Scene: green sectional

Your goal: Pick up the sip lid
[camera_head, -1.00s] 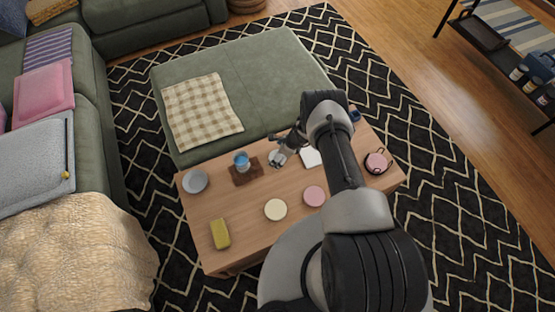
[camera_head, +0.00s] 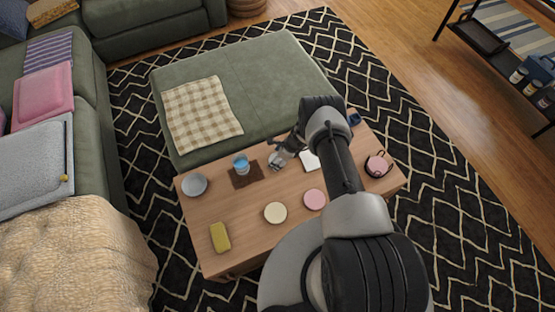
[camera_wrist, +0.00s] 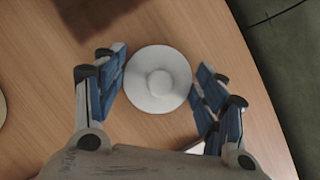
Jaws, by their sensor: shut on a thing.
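The sip lid (camera_wrist: 157,80), a round white disc with a small raised knob in its middle, is between the two blue-padded fingers of my gripper (camera_wrist: 160,76) in the wrist view. In the head view my gripper (camera_head: 277,160) is over the far side of the wooden table, right of a brown mat. The lid is small and partly covered by the fingers there. I cannot tell whether it is clear of the tabletop.
A blue-topped cup (camera_head: 241,163) stands on the brown mat (camera_head: 246,180). A grey bowl (camera_head: 195,184), a cream disc (camera_head: 275,212), a pink disc (camera_head: 314,198), a yellow block (camera_head: 220,237) and a pink-topped pot (camera_head: 377,164) are on the table (camera_head: 245,213). A green ottoman (camera_head: 270,85) borders the far edge.

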